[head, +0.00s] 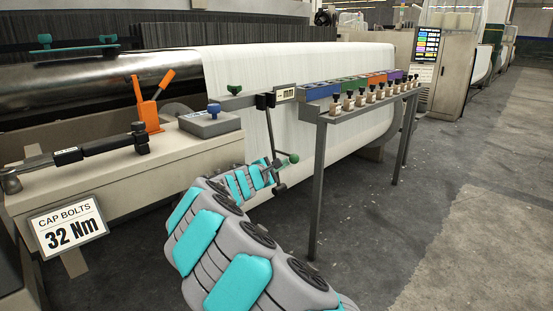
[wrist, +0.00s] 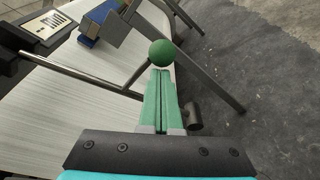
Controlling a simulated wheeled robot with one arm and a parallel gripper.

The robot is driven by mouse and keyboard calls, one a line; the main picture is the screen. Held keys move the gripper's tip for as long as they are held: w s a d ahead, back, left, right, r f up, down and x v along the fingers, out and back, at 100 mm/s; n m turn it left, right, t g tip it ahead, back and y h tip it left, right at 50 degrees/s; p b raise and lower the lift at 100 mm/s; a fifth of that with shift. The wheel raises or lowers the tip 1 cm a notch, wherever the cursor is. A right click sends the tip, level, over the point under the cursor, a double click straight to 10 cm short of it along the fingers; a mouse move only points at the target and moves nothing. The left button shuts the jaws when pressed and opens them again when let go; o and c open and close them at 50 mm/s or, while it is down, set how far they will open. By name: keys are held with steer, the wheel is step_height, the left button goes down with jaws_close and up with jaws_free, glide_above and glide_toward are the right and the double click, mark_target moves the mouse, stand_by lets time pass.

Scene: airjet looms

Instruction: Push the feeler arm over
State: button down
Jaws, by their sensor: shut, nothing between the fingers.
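The feeler arm (head: 270,130) is a thin metal rod that hangs from a dark bracket (head: 265,101) at the side of the loom. A green ball (head: 293,158) sits on a short stem at its lower part. In the wrist view the rod (wrist: 80,75) comes in from the left, and the green ball (wrist: 162,53) stands just beyond my fingertips. My gripper (wrist: 162,74) is shut and empty, with its green fingers across the line of the rod. A dark cylinder (wrist: 194,115) shows right of the fingers. I cannot tell whether the fingers touch the rod.
A narrow rack (head: 368,94) with coloured bins and several small knobs stands right of the feeler arm on grey legs. The white warp sheet (head: 300,65) lies behind. A torque wrench (head: 85,150) and a "32 Nm" sign (head: 68,227) are at left. Floor at right is clear.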

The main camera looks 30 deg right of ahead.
steer(key=shift+s+d+r+n+p, duration=0.35)
steer(key=shift+s+r+n+p, duration=0.15)
steer(key=shift+s+p, duration=0.25)
steer(key=shift+r, duration=0.1)
steer(key=f+v, duration=0.1)
steer(key=v, duration=0.6)
steer(key=shift+a+r+b, duration=0.35)
steer(key=shift+a+r, duration=0.05)
steer(key=shift+a, duration=0.05)
steer(key=shift+s, duration=0.1)
